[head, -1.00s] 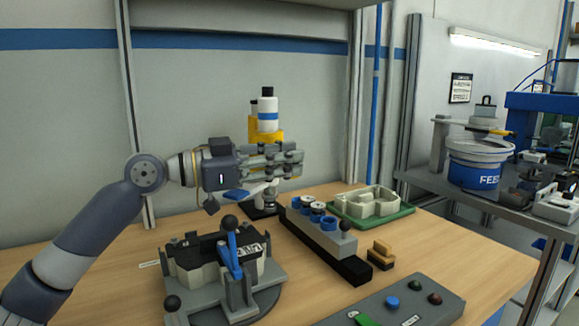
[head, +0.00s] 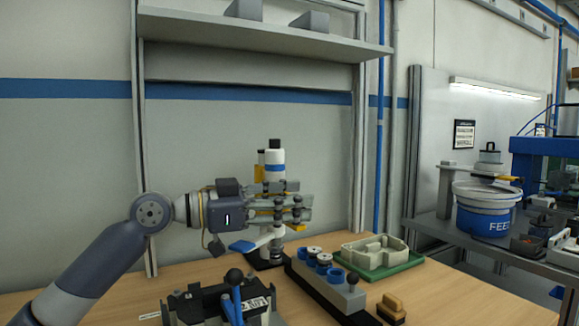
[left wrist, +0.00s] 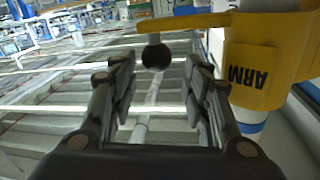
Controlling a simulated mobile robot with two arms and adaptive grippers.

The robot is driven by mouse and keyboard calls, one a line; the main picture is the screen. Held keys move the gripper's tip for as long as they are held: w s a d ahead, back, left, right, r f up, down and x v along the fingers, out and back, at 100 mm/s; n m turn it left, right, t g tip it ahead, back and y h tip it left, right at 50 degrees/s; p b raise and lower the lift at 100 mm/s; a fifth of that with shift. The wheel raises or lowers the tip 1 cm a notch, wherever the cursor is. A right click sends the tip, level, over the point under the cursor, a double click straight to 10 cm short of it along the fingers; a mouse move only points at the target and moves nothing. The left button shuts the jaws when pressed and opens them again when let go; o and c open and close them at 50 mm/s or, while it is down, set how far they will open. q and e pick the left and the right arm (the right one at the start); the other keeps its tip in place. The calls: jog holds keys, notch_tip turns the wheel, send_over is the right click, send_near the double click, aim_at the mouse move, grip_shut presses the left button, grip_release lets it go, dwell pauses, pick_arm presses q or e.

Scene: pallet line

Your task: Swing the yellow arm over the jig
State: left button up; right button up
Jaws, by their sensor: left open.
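The yellow arm (left wrist: 262,62), marked "ARM", is at the right in the left wrist view. A thin yellow bar reaches left from it above a black ball knob (left wrist: 156,55). The jig (head: 205,304), dark with a blue clamp, stands at the bottom, partly cut off. My right gripper is not in view.
A block with blue-ringed parts (head: 338,285) lies right of the jig. Behind it is a green tray (head: 395,266) with a pale part. A shelf (head: 265,32) hangs above; a feeder bowl (head: 487,212) stands at right.

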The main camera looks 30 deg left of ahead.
pick_arm(q)
notch_tip(320, 180, up, 8)
jog(key=shift+r, duration=0.15)
dwell(0.6)
jog(key=shift+a, duration=0.1)
